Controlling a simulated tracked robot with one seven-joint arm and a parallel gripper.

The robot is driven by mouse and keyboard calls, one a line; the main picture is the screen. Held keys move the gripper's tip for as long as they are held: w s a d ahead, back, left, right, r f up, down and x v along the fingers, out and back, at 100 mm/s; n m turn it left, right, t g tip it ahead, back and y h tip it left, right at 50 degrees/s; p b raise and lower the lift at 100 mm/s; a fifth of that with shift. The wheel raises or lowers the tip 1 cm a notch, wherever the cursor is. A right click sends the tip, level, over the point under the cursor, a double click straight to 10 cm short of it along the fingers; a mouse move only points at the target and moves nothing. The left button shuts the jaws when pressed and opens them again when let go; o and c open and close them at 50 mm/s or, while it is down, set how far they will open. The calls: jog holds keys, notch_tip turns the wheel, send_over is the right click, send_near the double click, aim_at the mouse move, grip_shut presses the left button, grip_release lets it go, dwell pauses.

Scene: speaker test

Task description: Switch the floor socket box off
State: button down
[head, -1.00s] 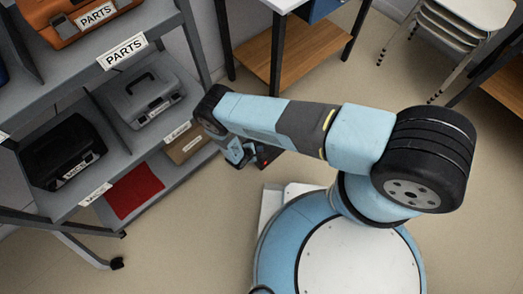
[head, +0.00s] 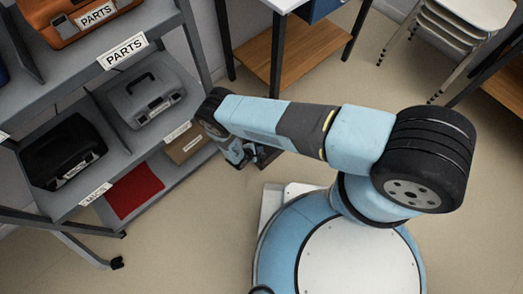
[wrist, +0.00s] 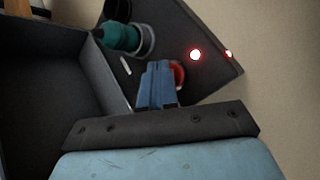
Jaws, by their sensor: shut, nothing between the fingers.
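The floor socket box (wrist: 212,78) shows in the wrist view as a dark panel with a glowing red light (wrist: 195,55). A second, smaller red glow (wrist: 228,53) sits at its right edge. A teal plug (wrist: 120,37) is on the panel at upper left. A red curved part (wrist: 179,75) shows just behind my fingers, mostly hidden by them. My gripper (wrist: 158,85) is shut and empty, its blue fingers over the panel in front of the red part; I cannot tell whether they touch it. In the head view my gripper (head: 240,158) is low, beside the shelf.
A dark grey walled tray or lid (wrist: 62,90) stands left of the panel in the wrist view. In the head view a grey shelf rack (head: 150,165) with cases and a red mat (head: 133,190) stands at left. A wooden-shelved table (head: 290,55) stands behind. Open floor lies right of the rack.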

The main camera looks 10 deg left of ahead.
jog(key=shift+r, duration=0.15)
dwell(0.3)
jog(key=shift+r, duration=0.3)
jog(key=shift+r, duration=0.1)
jog(key=shift+r, duration=2.9)
